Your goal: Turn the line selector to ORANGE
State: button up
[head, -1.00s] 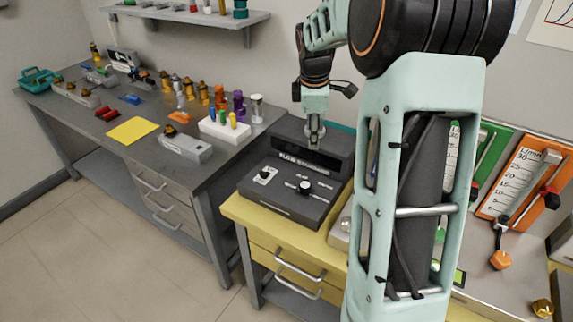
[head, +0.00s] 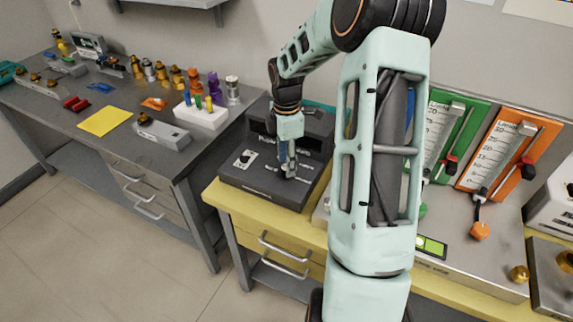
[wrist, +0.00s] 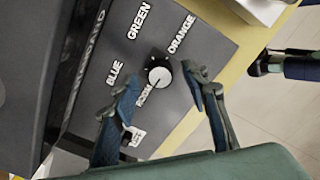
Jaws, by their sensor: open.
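The line selector is a round knob (wrist: 158,75) with a pale face and dark collar on the dark console (wrist: 215,75). Printed words BLUE, GREEN and ORANGE (wrist: 181,34) surround it, with a fourth label partly legible near its lower left. Its dark mark seems to point toward that fourth label, away from ORANGE. My gripper (wrist: 161,73) is open, with one fingertip on each side of the knob; I cannot tell whether either touches it. In the head view my gripper (head: 288,174) is low over the console's right part and hides the knob.
A small pale switch plate (head: 244,159) sits on the console's left part; my left finger partly covers it in the wrist view. The console's raised back stands behind my gripper. Green (head: 452,135) and orange (head: 508,155) flow-meter panels stand to the right.

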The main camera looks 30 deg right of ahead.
jog(key=shift+f, duration=0.85)
jog(key=shift+c, duration=0.7)
grip_shut()
